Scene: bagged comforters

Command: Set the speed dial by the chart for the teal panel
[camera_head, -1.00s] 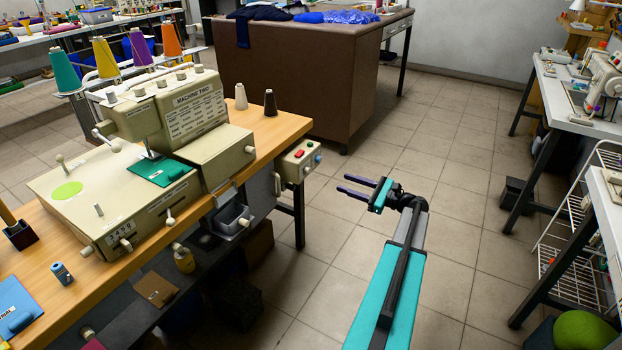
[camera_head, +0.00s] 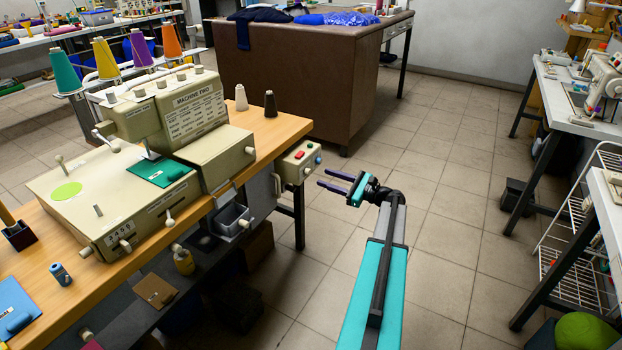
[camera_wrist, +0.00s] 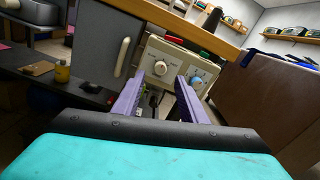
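A cream control box (camera_head: 298,161) hangs at the right end of the sewing table; its red and green buttons and two round dials show. In the wrist view a white dial (camera_wrist: 160,68) is at its lower left and a blue dial (camera_wrist: 197,82) at its right; their markings are too small to read. A printed chart (camera_head: 192,119) is on the machine labelled MACHINE TWO. A teal panel (camera_head: 163,171) lies flat on the machine bed. My gripper (camera_head: 325,177) is open and empty, just right of the box and apart from it. Its fingers (camera_wrist: 158,88) point at the box's dial face.
The wooden table (camera_head: 268,127) carries the machine, thread cones and small items. A brown cabinet (camera_head: 290,75) stands behind. A white table (camera_head: 565,100) and wire rack are at the right. The tiled floor between is clear.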

